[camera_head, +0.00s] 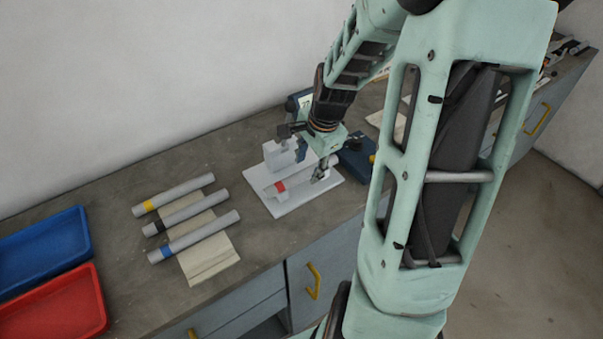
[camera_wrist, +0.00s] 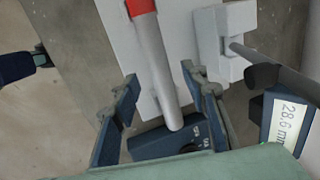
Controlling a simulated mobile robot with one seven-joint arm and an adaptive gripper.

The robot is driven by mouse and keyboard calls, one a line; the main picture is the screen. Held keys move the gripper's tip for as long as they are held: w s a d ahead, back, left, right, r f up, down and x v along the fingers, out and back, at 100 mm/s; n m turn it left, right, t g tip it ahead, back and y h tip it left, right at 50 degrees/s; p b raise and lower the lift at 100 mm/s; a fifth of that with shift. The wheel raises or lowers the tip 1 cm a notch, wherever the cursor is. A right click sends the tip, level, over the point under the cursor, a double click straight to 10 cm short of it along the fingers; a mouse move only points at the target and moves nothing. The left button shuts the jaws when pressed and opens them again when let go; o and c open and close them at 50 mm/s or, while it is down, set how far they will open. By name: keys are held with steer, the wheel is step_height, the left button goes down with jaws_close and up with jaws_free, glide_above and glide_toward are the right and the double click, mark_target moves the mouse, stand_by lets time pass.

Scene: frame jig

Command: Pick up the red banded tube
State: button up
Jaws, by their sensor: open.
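The red banded tube (camera_head: 296,180) is a grey tube with a red band near its left end. It lies on a white plate (camera_head: 282,209) on the bench. In the wrist view the tube (camera_wrist: 155,60) runs from the top edge, where its red band shows, down between my fingers. My gripper (camera_head: 321,172) is over the tube's right part, away from the band. In the wrist view my gripper (camera_wrist: 160,76) is open, with one finger on each side of the tube and gaps visible on both sides. The finger height relative to the tube is hard to tell.
A white block (camera_wrist: 222,45) stands right beside the tube. A dark blue device with a "28.6 mm" display (camera_wrist: 287,120) is close by. Yellow-, black- and blue-banded tubes (camera_head: 195,237) lie to the left. Blue (camera_head: 45,245) and red (camera_head: 60,305) trays sit farther left.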

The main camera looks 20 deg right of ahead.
steer(key=shift+x, duration=1.15)
steer(key=shift+c, duration=0.3)
jaws_close()
